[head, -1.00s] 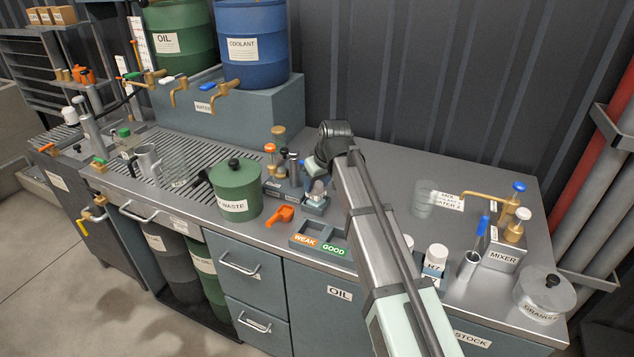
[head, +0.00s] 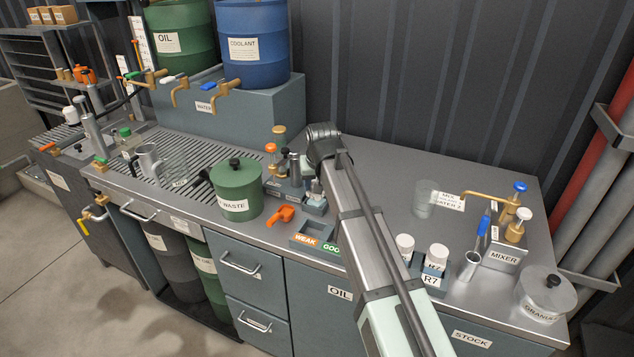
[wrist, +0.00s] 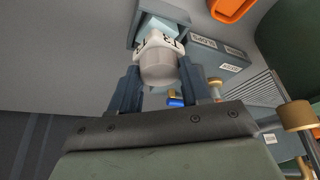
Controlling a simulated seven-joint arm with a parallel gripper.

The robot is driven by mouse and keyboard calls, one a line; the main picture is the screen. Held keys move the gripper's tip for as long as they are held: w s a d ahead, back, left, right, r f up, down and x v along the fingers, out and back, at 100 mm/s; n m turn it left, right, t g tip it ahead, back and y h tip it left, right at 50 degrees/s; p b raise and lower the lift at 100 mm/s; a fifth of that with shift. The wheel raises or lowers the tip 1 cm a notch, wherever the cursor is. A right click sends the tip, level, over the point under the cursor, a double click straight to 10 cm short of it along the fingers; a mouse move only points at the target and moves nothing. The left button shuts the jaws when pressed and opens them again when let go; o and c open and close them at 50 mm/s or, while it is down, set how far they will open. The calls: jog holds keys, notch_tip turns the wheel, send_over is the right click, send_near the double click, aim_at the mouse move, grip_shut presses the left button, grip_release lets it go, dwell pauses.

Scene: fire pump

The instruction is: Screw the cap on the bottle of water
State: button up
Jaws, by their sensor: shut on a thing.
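In the wrist view a small bottle (wrist: 153,42) with a white, black-lettered label sits in a blue-grey holder (wrist: 183,16). Its pale grey cap (wrist: 158,72) points toward the camera. My gripper (wrist: 156,78) has a dark finger on each side of the cap and is shut on it. The thread under the cap is hidden, so I cannot tell how tightly the cap sits. In the head view the holder (head: 315,207) stands near the middle of the bench, and my arm hides most of the gripper there.
A green WASTE pot (head: 236,190) and an orange scoop (head: 281,214) are left of the holder. The WEAK/GOOD tray (head: 306,240) is in front. Two white-capped bottles (head: 405,243) (head: 437,254) stand right of my arm.

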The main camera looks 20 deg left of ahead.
jog(key=shift+a+m+t+h, duration=0.15)
jog(key=shift+m+h, duration=0.3)
jog(key=shift+m, duration=0.65)
jog(key=shift+m+t+h, duration=0.25)
jog(key=shift+m+h, duration=0.2)
jog(key=shift+m, duration=0.65)
jog(key=o, duration=1)
jog(key=shift+o, duration=0.6)
jog(key=o, duration=0.3)
jog(key=shift+o, duration=0.2)
jog(key=shift+r, duration=1.55)
jog(key=shift+r, duration=2.45)
